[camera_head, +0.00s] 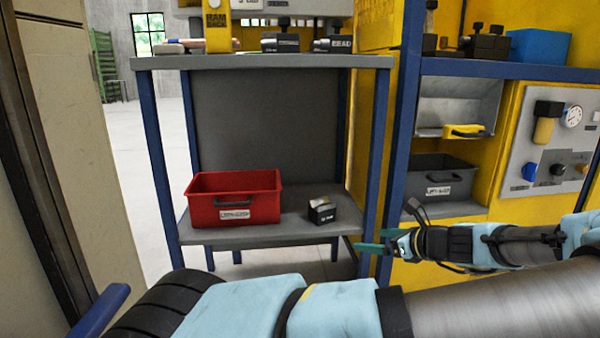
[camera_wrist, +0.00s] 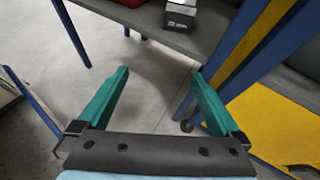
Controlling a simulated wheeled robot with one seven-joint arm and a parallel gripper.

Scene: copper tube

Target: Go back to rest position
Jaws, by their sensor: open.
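My gripper (camera_head: 380,247) is at the right of centre in the head view, pointing left, beside the front right leg of the blue-legged table. In the wrist view its two green fingers (camera_wrist: 158,90) are spread wide apart with nothing between them. My arm reaches in from the right side of the head view.
A red bin (camera_head: 234,199) and a small dark block (camera_head: 321,211) sit on the table's lower shelf (camera_head: 275,233). A blue post (camera_head: 402,140) and a grey bin (camera_head: 440,179) stand at the right. Open floor (camera_wrist: 150,80) lies below my gripper.

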